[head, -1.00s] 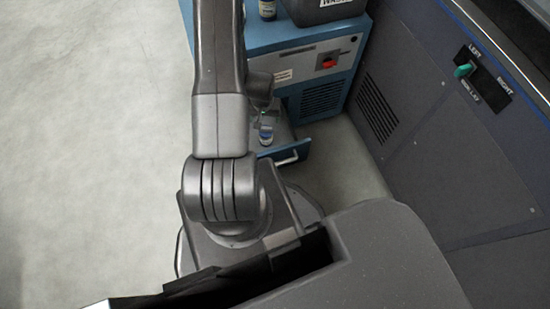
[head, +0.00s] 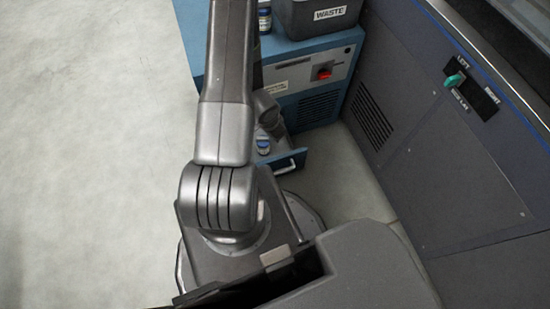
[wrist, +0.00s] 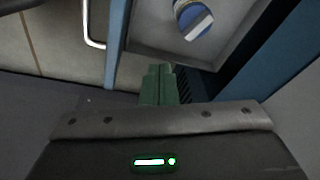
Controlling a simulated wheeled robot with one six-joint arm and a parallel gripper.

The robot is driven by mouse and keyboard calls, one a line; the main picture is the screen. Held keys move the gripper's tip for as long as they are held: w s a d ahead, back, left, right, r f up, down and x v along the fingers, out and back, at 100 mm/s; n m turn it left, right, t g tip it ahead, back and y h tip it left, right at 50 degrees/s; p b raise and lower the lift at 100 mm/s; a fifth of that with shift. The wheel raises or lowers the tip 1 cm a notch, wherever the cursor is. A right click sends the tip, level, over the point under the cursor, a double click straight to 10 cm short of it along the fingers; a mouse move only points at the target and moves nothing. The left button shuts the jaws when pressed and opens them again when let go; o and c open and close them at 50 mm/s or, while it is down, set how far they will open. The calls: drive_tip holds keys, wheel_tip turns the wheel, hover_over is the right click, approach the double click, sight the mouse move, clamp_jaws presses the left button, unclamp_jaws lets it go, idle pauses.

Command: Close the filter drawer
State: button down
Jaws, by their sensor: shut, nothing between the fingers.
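The filter drawer (head: 297,162) is pulled out at the bottom of a blue cabinet in the head view. Its pale bar handle (head: 284,167) is on the front panel. A small bottle with a blue and white label (head: 262,147) stands inside; the wrist view also shows it (wrist: 193,20). In the wrist view the drawer's blue front panel (wrist: 117,45) and handle (wrist: 92,25) are at the upper left. My gripper (wrist: 158,72) has its green fingers shut and empty, over the drawer's side edge close behind the front panel. Contact cannot be told. My arm hides the gripper in the head view.
The blue cabinet (head: 305,72) carries a red switch (head: 322,73), a grey WASTE bin (head: 318,17) and a bottle (head: 264,18). A grey machine (head: 430,140) with a green lever (head: 454,80) stands to the right. Bare floor (head: 90,140) lies to the left.

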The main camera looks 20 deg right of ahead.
sight(275, 160)
drive_tip(key=s+m+g+p, duration=0.1)
drive_tip(key=s+m, duration=0.1)
drive_tip(key=m, duration=0.2)
drive_tip(key=s+r+m+g+p, duration=0.1)
drive_tip(key=s+m, duration=0.1)
drive_tip(key=m, duration=0.2)
drive_tip(key=s+r+m+p, duration=0.1)
drive_tip(key=s+m, duration=0.1)
drive_tip(key=m, duration=0.2)
drive_tip(key=shift+d+g+h, duration=0.1)
drive_tip(key=shift+g+h, duration=0.2)
drive_tip(key=shift+g, duration=0.1)
drive_tip(key=a+f+m+y, duration=0.1)
drive_tip(key=f+m, duration=0.1)
drive_tip(key=m, duration=0.1)
drive_tip(key=s+f+m+g+y, duration=0.1)
drive_tip(key=f+m, duration=0.2)
drive_tip(key=m, duration=0.1)
drive_tip(key=s+a+f+m+g+b, duration=0.1)
drive_tip(key=f+m, duration=0.1)
drive_tip(key=m, duration=0.1)
drive_tip(key=shift+a+f+m+y, duration=0.3)
drive_tip(key=shift+f+y, duration=0.1)
drive_tip(key=shift+w, duration=0.45)
